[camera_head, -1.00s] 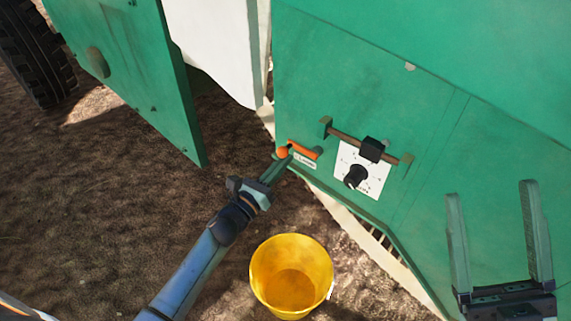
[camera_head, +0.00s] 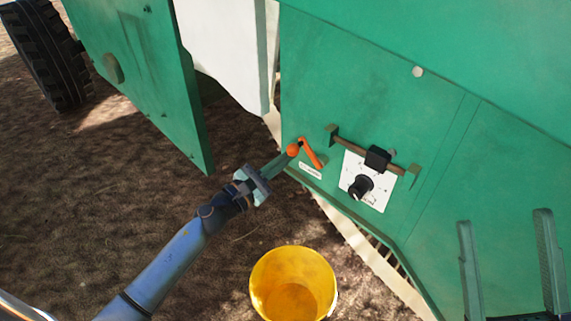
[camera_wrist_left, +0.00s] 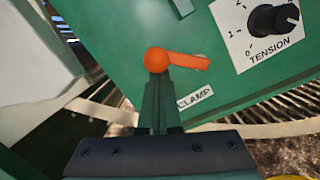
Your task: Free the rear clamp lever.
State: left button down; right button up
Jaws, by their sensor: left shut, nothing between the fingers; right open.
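The orange clamp lever (camera_head: 312,154) with its round ball end (camera_head: 292,151) is on the green machine panel (camera_head: 360,80), above a small white label. In the left wrist view the lever (camera_wrist_left: 188,62) runs right from its ball (camera_wrist_left: 156,60), and the label (camera_wrist_left: 195,97) reads CLAMP. My left gripper (camera_head: 284,158) is shut and empty, its fingertips at the ball's lower side. They appear to touch it; the fingertips (camera_wrist_left: 160,80) hide part of the ball's underside. My right gripper (camera_head: 508,225) is open and empty in front of the panel at lower right.
A black tension knob (camera_head: 361,187) on a white dial plate sits right of the lever, below a brown rod (camera_head: 350,143) with a black block. A yellow bucket (camera_head: 293,262) stands on the soil below. An open green door (camera_head: 150,80) hangs to the left.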

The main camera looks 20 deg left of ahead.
pick_arm(q)
jog(key=m, duration=0.1)
jog(key=r+m, duration=0.1)
jog(key=shift+s+d+r+m+g+h, duration=0.1)
jog(key=shift+d+r+m+g+h, duration=0.05)
jog(key=shift+d+m+g+h, duration=0.2)
jog(key=shift+s+d+r+m+p, duration=0.1)
jog(key=shift+d+r+m+p, duration=0.1)
jog(key=shift+m, duration=0.45)
jog(key=shift+d+r+m+p, duration=0.1)
jog(key=shift+r+m, duration=0.1)
jog(key=shift+m, duration=0.4)
pick_arm(e)
jog(key=shift+r, duration=0.35)
pick_arm(q)
notch_tip(320, 180, down, 3)
jog(key=w+a+b, duration=0.2)
jog(key=w+b, duration=0.1)
jog(key=b, duration=0.2)
jog(key=r+b+v, duration=0.1)
jog(key=v, duration=0.9)
jog(key=shift+s, duration=0.2)
pick_arm(e)
notch_tip(320, 180, down, 7)
jog(key=shift+w+a, duration=0.2)
jog(key=shift+w, duration=0.25)
pick_arm(q)
jog(key=shift+d, duration=0.1)
